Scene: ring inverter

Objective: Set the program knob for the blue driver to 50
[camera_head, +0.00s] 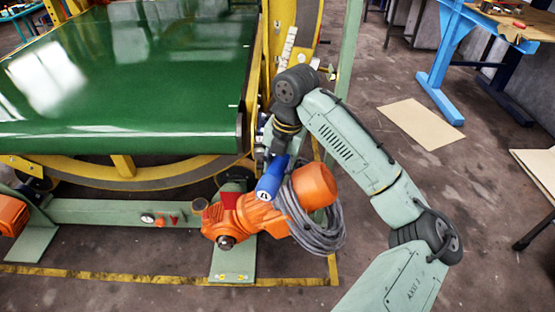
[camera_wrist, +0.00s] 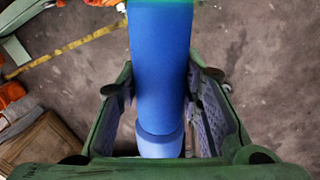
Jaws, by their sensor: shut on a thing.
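The blue driver (camera_wrist: 160,70) is a smooth blue cylinder running down the middle of the wrist view, with a darker seam and a collar near the picture's lower part. My gripper (camera_wrist: 160,88) has one green finger with a grey pad on each side of it and is shut on it. In the head view the blue driver (camera_head: 271,179) hangs tilted below my wrist, in front of the orange motor, with a small white mark at its lower end. My gripper is mostly hidden there behind the wrist. No program knob or number can be made out.
An orange motor (camera_head: 243,220) and a coiled grey cable (camera_head: 318,232) are close beside and below the driver. The yellow ring frame and green belt (camera_head: 120,85) stand to the left. A blue-legged workbench (camera_head: 440,70) is at the back right. Floor between is mostly clear.

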